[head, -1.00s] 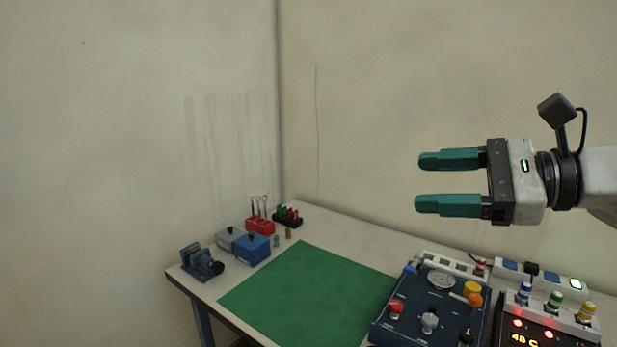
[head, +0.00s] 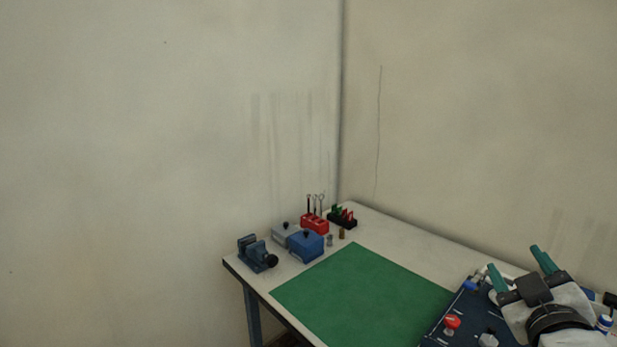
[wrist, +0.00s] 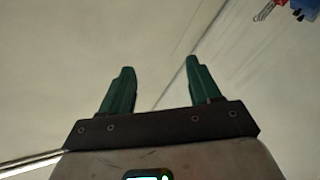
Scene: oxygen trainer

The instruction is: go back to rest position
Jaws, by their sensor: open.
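My gripper (head: 521,267) is at the lower right of the head view, in front of the dark blue trainer panel (head: 462,318) and partly hiding it. Its two green fingers are apart and point up and away. Nothing is between them. In the wrist view my gripper (wrist: 156,82) is also open and empty, with bare wall behind the fingers.
The table (head: 400,232) stands in the room corner. A green mat (head: 365,295) lies clear on it. A vise (head: 257,252), a blue box (head: 306,244), a red tool holder (head: 315,223) and a dark rack (head: 342,219) stand at its far left. The left side is open.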

